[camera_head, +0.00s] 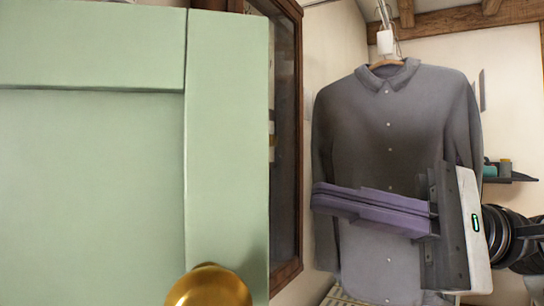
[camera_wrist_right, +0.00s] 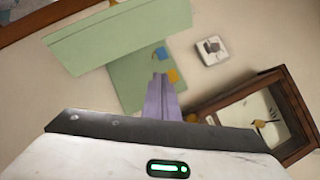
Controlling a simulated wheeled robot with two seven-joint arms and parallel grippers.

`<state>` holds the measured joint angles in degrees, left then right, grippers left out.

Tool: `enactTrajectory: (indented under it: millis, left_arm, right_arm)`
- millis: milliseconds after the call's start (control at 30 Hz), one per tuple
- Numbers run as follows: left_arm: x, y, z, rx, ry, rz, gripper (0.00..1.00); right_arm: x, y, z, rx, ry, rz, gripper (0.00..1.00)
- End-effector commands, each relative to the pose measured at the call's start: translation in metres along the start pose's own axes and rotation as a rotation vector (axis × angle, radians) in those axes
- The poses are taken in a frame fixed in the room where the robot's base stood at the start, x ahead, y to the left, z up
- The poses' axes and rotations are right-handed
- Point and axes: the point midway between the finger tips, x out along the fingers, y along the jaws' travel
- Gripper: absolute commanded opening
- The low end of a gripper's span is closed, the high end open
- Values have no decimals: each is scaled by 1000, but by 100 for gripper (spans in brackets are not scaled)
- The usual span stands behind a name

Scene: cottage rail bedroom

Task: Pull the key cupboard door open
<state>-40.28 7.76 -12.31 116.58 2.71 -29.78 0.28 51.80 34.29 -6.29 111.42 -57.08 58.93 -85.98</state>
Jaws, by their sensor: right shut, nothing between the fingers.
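The pale green key cupboard door (camera_head: 90,180) fills the left of the head view, very close, with a round brass knob (camera_head: 208,288) at its lower edge. In the right wrist view a green panel (camera_wrist_right: 120,33), seemingly the door, stands out from a green board (camera_wrist_right: 128,82) with a blue tag (camera_wrist_right: 160,53) and a yellow tag (camera_wrist_right: 173,75). The door looks open there. My right gripper (camera_head: 319,196) has its purple fingers together and empty, right of the door and apart from the knob. It also shows in the wrist view (camera_wrist_right: 160,78). My left gripper is out of view.
A grey shirt (camera_head: 390,125) hangs behind my right gripper. A dark wooden glazed case (camera_head: 290,130) is on the wall beyond the door edge; it also shows in the wrist view (camera_wrist_right: 292,118). A white wall switch (camera_wrist_right: 212,50) and a small shelf (camera_head: 512,179) are nearby.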

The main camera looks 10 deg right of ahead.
Motion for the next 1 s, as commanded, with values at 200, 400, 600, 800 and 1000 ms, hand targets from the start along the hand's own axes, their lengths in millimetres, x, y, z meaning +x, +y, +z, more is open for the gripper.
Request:
enactTrajectory:
  millis: [200,400,600,800,1000]
  left_arm:
    - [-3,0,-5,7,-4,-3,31]
    - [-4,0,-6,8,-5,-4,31]
    - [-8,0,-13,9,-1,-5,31]
    - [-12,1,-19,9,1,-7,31]
    - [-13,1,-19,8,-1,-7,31]
  right_arm:
    - [-6,-26,25,-444,146,176,0]
    - [1,-27,25,-519,172,211,0]
    - [37,-22,19,-515,167,209,0]
    - [80,-16,10,-514,165,209,0]
    - [83,-3,26,-517,170,207,0]
